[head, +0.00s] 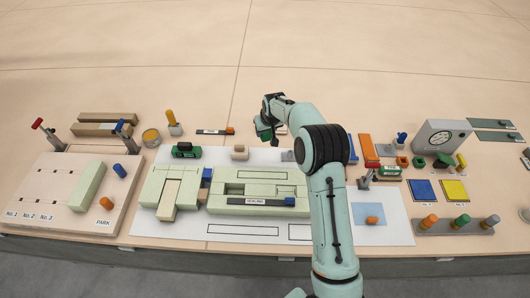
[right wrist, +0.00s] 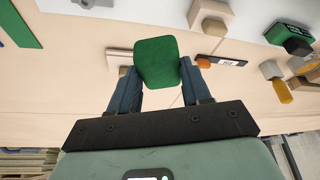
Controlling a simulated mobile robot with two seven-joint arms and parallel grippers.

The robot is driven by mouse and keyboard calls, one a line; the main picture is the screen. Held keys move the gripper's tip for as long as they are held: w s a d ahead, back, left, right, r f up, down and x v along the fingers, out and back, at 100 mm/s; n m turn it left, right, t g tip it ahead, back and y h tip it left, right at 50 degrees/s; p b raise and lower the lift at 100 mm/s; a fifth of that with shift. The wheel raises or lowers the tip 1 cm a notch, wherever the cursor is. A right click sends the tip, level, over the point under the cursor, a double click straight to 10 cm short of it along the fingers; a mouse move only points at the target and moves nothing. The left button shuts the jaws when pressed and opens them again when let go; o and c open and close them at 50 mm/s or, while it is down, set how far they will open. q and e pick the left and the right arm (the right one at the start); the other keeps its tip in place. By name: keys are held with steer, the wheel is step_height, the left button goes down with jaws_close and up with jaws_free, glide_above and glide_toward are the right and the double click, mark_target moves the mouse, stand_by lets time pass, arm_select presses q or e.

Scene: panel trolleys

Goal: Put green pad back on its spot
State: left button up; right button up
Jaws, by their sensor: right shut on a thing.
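My right gripper (head: 268,116) is shut on the green pad (head: 262,131), above the far middle of the table. In the right wrist view the green pad (right wrist: 156,60) is a rounded square between the two fingers of my right gripper (right wrist: 160,78), standing out past their tips. In the head view the pad is partly hidden by the gripper. A blue pad (head: 421,190) and a yellow pad (head: 454,190) lie side by side at the right of the table. I cannot tell which place is the green pad's spot. My left gripper is not in view.
A pale block assembly (head: 262,205) lies on the white sheet (head: 190,232). A grey clock box (head: 436,137) stands at the back right, near a rack of coloured pegs (head: 455,228). A slotted board (head: 60,190) is at the left. Bare table stretches behind the gripper.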

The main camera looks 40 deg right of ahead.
step_height(320, 180, down, 13)
steer(key=shift+r, duration=0.1)
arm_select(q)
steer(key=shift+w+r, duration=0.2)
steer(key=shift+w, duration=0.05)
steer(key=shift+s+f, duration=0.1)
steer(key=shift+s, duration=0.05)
arm_select(e)
steer(key=o, duration=1.1)
steer(key=shift+f, duration=0.2)
steer(key=shift+r, duration=0.3)
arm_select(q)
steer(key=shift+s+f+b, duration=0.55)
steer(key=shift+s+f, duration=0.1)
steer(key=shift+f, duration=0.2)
arm_select(e)
steer(key=v, duration=1.1)
steer(key=shift+r, duration=0.4)
